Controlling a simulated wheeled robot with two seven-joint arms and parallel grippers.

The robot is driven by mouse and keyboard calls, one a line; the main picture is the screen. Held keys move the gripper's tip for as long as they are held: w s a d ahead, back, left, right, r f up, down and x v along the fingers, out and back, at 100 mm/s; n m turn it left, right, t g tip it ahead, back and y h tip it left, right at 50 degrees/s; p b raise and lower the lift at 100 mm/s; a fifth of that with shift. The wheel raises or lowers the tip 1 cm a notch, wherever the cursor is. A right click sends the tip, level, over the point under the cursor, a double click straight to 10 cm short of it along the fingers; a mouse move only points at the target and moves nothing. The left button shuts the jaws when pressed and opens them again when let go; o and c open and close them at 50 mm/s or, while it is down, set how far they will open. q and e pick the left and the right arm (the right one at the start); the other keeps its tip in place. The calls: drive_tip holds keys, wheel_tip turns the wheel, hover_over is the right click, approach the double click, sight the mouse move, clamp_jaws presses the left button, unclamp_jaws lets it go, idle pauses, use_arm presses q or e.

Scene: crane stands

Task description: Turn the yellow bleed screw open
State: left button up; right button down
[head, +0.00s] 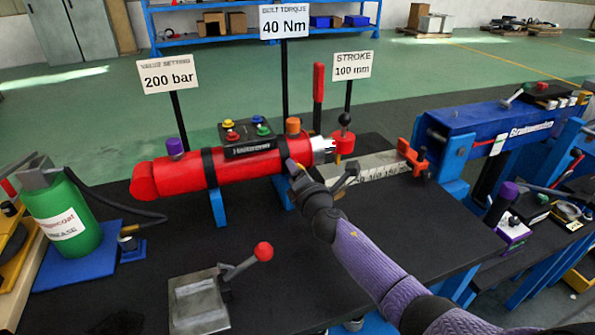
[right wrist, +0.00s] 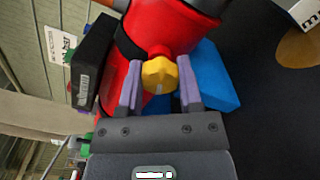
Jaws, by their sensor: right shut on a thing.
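The yellow bleed screw (right wrist: 160,75) is a faceted knob on the side of the red cylinder (right wrist: 180,25). In the right wrist view it sits between the two purple fingers of my right gripper (right wrist: 161,88), which are shut on it. In the head view my right gripper (head: 294,168) is at the near side of the red cylinder (head: 190,173), close to its right end, and mostly hides the screw. My left gripper is not in view.
The cylinder rests on blue supports (head: 217,207) on a black bench. A lever with a red knob (head: 263,251) stands in front, and a green grease bottle (head: 68,217) at left. Sign posts rise behind. A blue crane arm (head: 490,122) is at right.

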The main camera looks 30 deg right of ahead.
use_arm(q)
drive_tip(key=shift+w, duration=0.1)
use_arm(e)
drive_tip(key=shift+f, duration=0.1)
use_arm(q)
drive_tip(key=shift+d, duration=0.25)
use_arm(e)
drive_tip(key=shift+c, duration=1.3)
unclamp_jaws()
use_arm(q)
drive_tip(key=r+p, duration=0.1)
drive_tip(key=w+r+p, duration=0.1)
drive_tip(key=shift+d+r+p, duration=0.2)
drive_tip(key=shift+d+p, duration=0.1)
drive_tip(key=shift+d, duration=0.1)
use_arm(e)
drive_tip(key=v, duration=1)
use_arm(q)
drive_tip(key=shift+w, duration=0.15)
use_arm(e)
drive_tip(key=shift+a, duration=0.1)
